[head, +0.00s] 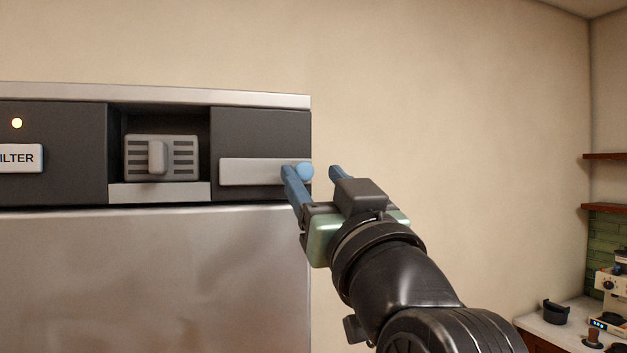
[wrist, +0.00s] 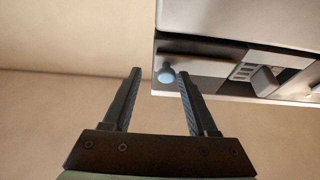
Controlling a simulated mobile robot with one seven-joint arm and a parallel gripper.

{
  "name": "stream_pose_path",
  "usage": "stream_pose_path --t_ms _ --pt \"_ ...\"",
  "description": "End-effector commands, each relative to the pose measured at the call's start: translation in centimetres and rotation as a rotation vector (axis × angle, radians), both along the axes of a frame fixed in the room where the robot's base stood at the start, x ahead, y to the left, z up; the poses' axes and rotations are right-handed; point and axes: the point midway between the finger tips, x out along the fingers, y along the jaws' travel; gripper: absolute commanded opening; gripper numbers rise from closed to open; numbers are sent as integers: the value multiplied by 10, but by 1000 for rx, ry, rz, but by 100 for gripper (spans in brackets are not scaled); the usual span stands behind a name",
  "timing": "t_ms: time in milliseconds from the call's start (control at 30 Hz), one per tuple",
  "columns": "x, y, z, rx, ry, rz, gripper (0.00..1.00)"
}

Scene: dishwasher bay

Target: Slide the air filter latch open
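The latch appears to be the pale grey bar (head: 250,172) on the dark panel at the machine's top right, with a round light-blue knob (head: 305,171) at its right end. Left of it, a grey slotted filter (head: 180,160) with an upright grip sits in a dark recess. My gripper (head: 311,169) is open at the machine's right edge, its two blue-grey fingers apart. In the wrist view the knob (wrist: 166,76) shows between the fingertips (wrist: 160,72), nearer the right finger. Whether a finger touches the knob I cannot tell.
A white label ending in "ILTER" (head: 20,158) and a lit yellow lamp (head: 17,123) are on the panel at left. The steel front (head: 150,270) lies below. Bare wall is right of the machine. A counter (head: 565,322) with a coffee machine (head: 612,290) stands far right.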

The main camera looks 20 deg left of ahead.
Motion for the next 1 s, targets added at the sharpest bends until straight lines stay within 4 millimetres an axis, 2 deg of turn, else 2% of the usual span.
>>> stream_pose_path --t_ms 200,333,733,1000 --pt "-2 0 -2 -1 -1 3 59" --pt "-11 -7 -9 -1 -3 1 59" --pt "-76 -51 -42 -1 -4 -2 59" --pt "-98 -66 -50 0 -1 1 59"
